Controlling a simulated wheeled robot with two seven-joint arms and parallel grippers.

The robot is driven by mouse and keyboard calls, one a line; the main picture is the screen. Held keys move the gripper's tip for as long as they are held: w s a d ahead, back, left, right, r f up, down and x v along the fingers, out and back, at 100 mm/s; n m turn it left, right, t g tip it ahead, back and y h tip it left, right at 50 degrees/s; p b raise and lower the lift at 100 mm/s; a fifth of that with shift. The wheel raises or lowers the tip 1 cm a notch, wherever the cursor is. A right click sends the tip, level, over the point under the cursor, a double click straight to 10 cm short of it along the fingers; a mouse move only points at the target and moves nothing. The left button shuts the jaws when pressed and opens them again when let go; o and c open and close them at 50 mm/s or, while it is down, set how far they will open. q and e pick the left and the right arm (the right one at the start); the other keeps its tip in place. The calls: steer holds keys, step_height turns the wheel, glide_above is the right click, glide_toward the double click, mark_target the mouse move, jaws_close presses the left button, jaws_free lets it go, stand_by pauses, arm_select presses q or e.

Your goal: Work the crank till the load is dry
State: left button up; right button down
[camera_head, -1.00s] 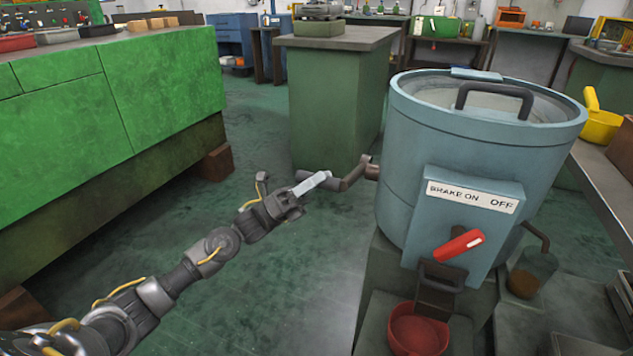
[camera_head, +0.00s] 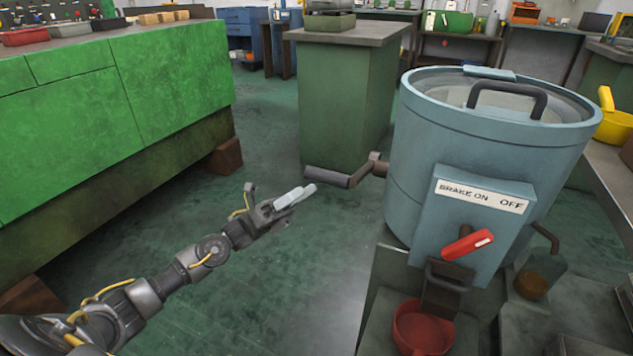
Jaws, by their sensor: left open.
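The blue-grey drum machine (camera_head: 432,158) stands at the right with a clear lid and a dark lid handle. Its dark crank (camera_head: 347,176) sticks out from the drum's left side, the grip pointing left. A front box carries a label (camera_head: 482,196) reading "BRAKE ON" and "OFF", with a red brake lever (camera_head: 467,245) below, its tip tilted up toward the right. My left gripper (camera_head: 302,193) is open and empty, a little below and left of the crank grip, apart from it. The load inside the drum cannot be made out. My right gripper is not in view.
A red bowl (camera_head: 423,328) sits below the front box, and a small jar (camera_head: 538,275) stands under the spout at right. A green bench (camera_head: 160,90) fills the left. A green cabinet (camera_head: 345,100) stands behind the crank. Open floor lies between.

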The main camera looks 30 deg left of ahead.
arm_select(q)
steer(key=v, duration=0.3)
steer(key=shift+s+a+f, duration=0.1)
steer(key=shift+a+f, duration=0.1)
steer(key=shift+a, duration=0.05)
stand_by(0.4)
